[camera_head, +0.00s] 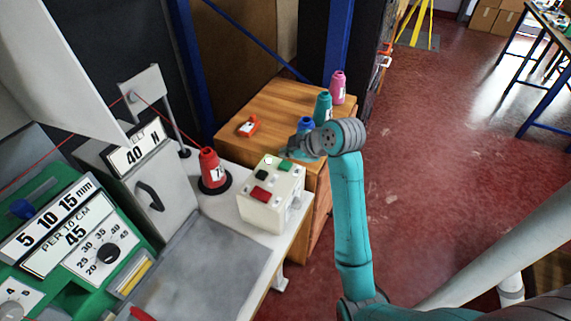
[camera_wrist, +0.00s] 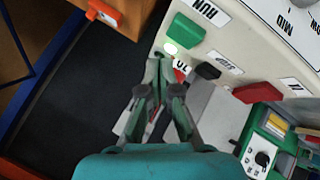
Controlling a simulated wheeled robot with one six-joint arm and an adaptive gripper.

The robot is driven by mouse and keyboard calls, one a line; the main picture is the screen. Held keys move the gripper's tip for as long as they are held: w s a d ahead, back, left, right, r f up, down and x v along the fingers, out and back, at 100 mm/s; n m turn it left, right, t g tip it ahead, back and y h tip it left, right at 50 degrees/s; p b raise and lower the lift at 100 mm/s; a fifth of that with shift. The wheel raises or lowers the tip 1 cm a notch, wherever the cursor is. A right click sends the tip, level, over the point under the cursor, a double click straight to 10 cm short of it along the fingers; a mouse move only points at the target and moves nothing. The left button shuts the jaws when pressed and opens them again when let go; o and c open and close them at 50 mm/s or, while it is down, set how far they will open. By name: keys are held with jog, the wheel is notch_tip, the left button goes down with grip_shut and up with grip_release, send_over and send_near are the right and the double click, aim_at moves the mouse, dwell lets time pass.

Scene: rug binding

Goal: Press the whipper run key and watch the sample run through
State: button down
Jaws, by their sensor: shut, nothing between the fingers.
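The cream control box (camera_head: 262,212) stands at the right end of the machine table. A small lamp (camera_wrist: 170,48) near the green key glows pale white-green. My gripper (camera_wrist: 160,57) is shut and empty, its tips near the lamp and green key in the wrist view. In the head view my gripper (camera_head: 292,153) is just behind the box; contact cannot be told. A red thread cone (camera_head: 211,170) stands left of the box.
Red thread runs across the machine at left. The red floor (camera_head: 430,150) is open at right.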

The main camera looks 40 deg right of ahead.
aim_at(286, 165)
jog(key=shift+f, duration=0.75)
jog(key=shift+f, duration=0.15)
dwell(0.8)
jog(key=shift+f, duration=0.3)
